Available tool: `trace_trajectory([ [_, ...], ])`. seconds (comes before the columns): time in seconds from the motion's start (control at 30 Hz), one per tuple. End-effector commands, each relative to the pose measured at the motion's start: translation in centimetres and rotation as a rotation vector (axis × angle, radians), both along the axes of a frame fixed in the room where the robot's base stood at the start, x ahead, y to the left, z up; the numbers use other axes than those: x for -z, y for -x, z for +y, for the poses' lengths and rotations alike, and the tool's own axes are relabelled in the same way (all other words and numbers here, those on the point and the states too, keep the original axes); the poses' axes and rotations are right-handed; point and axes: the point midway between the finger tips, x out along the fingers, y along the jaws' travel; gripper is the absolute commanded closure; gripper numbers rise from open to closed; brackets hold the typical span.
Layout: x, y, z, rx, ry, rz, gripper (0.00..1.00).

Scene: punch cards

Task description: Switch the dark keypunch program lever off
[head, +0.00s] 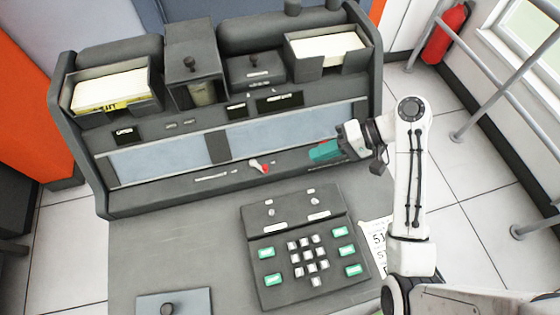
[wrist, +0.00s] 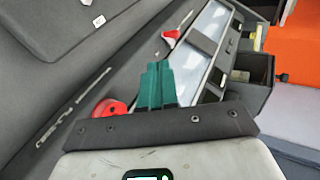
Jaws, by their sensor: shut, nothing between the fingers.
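The dark grey keypunch (head: 170,205) fills the middle of the head view. A small lever with a red tip and pale body (head: 260,167) stands on its ledge, left of my gripper. A similar red and white lever shows ahead of the fingers in the wrist view (wrist: 172,38). A second red knob (wrist: 108,108) sits closer, just left of the fingers in the wrist view; my gripper seems to hide it in the head view. I cannot read which is the program lever. My gripper (head: 312,152) has teal fingers, shut and empty, over the ledge's right part.
A keypad (head: 305,248) with green and white keys sits on the desk in front. Card trays (head: 110,92) stand on top behind the glassy panel (head: 290,127). Printed paper (head: 374,236) lies right of the keypad. Railings (head: 490,95) are at right.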

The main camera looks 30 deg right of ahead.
Motion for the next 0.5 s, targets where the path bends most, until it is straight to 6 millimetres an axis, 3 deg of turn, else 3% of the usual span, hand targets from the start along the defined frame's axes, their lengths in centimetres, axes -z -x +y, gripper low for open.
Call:
trace_trajectory([
  [0.33, 3.7, -2.7, 5.2, -0.003, 0.0, 0.002, 1.0],
  [0.5, 3.7, -3.8, 7.4, -0.003, 0.001, 0.0, 1.0],
])
